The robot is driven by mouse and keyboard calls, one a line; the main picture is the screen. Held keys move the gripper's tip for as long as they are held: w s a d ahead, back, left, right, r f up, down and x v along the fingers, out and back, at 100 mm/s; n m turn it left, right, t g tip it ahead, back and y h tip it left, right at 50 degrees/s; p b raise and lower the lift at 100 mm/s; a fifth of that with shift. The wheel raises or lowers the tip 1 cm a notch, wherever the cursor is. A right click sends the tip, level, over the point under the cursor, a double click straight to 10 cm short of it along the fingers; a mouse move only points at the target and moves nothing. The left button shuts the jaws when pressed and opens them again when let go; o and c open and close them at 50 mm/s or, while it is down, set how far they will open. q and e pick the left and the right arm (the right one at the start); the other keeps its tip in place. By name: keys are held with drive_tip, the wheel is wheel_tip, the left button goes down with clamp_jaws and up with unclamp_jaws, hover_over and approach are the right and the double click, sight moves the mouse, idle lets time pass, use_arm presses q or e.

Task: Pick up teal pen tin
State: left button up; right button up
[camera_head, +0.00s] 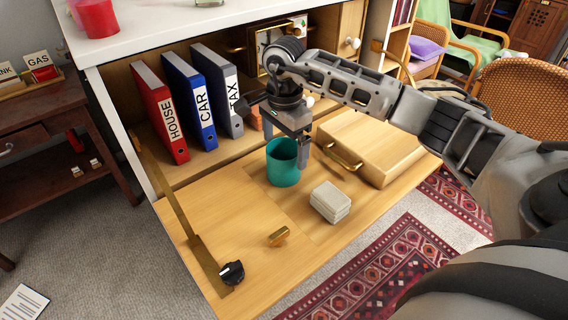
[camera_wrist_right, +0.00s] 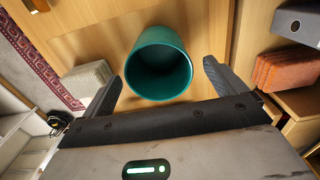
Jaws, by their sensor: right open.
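The teal pen tin (camera_head: 283,165) stands upright on the lowered wooden desk flap (camera_head: 235,205) in the head view. My right gripper (camera_head: 292,150) is above and close to it, pointing down, and its near finger covers part of the tin's right side. In the right wrist view the tin (camera_wrist_right: 158,64) shows its open, empty-looking mouth just ahead of the two spread fingers (camera_wrist_right: 160,82). The gripper is open with nothing held. I cannot tell whether a finger touches the tin. My left gripper is not in view.
A pale stacked block (camera_head: 330,202) lies right of the tin, and a wooden box (camera_head: 370,148) with a brass handle is behind it. Red, blue and grey binders (camera_head: 190,100) stand in the cabinet at the left. The flap's front left is mostly clear.

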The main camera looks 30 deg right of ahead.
sight(284, 156)
wheel_tip(284, 156, down, 4)
drive_tip(key=shift+r, duration=0.15)
drive_tip(key=c, duration=1.2)
drive_tip(key=shift+r, duration=0.1)
